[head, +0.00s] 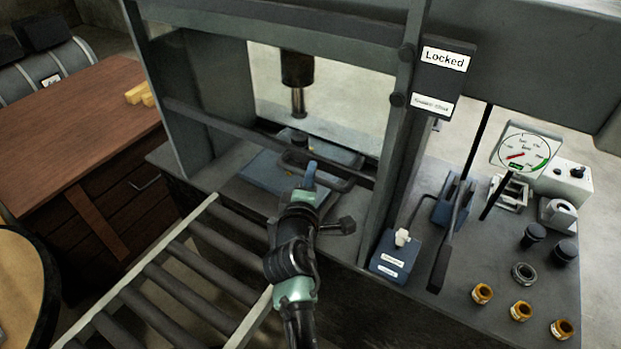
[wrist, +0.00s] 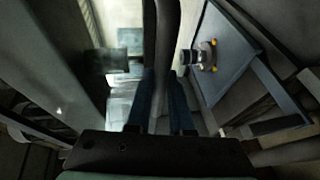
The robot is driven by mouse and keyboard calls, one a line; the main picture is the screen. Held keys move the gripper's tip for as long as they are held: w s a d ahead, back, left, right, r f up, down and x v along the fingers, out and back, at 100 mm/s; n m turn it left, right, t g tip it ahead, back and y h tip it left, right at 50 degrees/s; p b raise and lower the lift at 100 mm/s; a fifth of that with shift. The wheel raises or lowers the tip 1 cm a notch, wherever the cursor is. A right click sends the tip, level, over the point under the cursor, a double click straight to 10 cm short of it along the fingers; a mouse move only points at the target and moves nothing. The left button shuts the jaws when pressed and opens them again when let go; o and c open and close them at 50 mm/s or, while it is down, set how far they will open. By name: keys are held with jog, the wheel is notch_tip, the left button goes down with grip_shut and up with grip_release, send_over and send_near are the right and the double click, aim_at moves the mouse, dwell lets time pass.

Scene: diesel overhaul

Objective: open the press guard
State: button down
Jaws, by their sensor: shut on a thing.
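The press guard (head: 222,127) is a dark-framed panel across the front of the press, its lower rail low over the press bed. A dark bar handle (head: 345,184) stands out from that rail; it also runs up the middle of the wrist view (wrist: 163,40). My gripper (head: 309,176) is at the handle, coming from below and in front. In the wrist view its two fingers (wrist: 163,95) lie on either side of the bar and are shut on it. The fingers partly hide the handle. A sign reading "Locked" (head: 446,60) is on the right post.
The press ram (head: 298,70) hangs behind the guard above a blue plate (head: 262,172). A roller conveyor (head: 175,285) lies front left, a wooden bench (head: 75,130) beyond it. At right are a blue box (head: 396,255), a lever (head: 440,262), a gauge (head: 524,150) and several brass fittings (head: 521,310).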

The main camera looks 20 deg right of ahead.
notch_tip(320, 180, up, 6)
jog(key=p, duration=0.3)
jog(key=shift+f, duration=0.25)
jog(key=c, duration=0.8)
grip_release()
jog(key=shift+f, duration=0.1)
jog(key=shift+f, duration=0.1)
jog(key=b+v, duration=0.2)
jog(key=v, duration=1.1)
